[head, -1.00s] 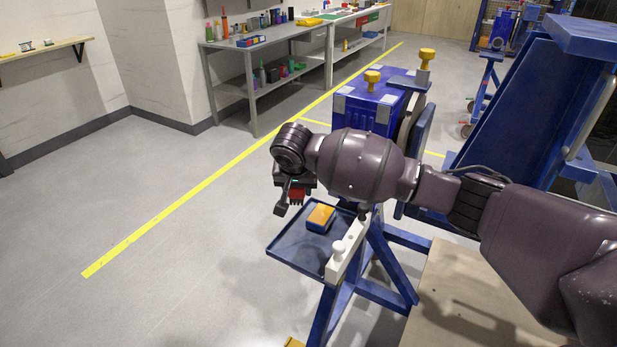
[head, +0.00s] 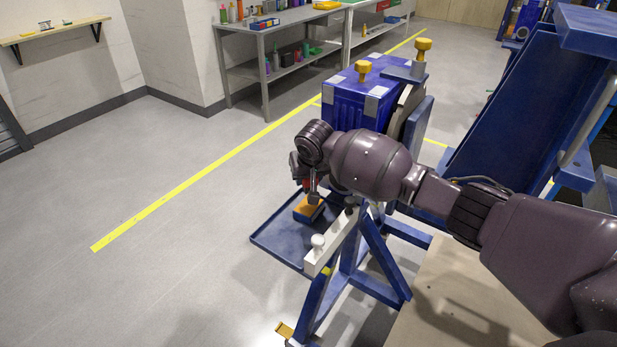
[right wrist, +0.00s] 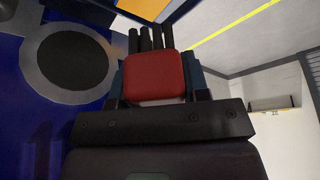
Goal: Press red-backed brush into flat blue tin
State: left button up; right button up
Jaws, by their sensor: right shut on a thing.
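My right gripper (right wrist: 158,88) is shut on the red-backed brush (right wrist: 153,77), whose dark bristles point away from the gripper. In the head view the brush shows only as a small red patch (head: 306,183) behind the gripper (head: 312,190). The flat blue tin (head: 312,217) has an orange-yellow top and sits on the blue tray. The gripper is just above it and hides part of it. An orange patch with a dark blue border shows beyond the bristles in the right wrist view. I cannot tell whether the bristles touch the tin. My left gripper is not in view.
The blue tray (head: 278,243) has bare room left of the tin. A white bar with a round knob (head: 318,241) runs along its right side. A blue box (head: 350,103) with yellow knobs stands behind the arm. Floor to the left is clear.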

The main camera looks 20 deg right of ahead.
jog(key=shift+d+f+b, duration=0.1)
jog(key=shift+f+b, duration=0.25)
jog(key=shift+f, duration=0.05)
notch_tip(320, 180, down, 4)
jog(key=b, duration=0.3)
jog(key=shift+r, duration=0.1)
jog(key=shift+f+b, duration=0.5)
jog(key=shift+f, duration=0.3)
jog(key=shift+r, duration=0.1)
jog(key=shift+f, duration=0.5)
dwell(0.3)
jog(key=shift+s+f, duration=0.1)
jog(key=shift+f, duration=0.05)
dwell(2.6)
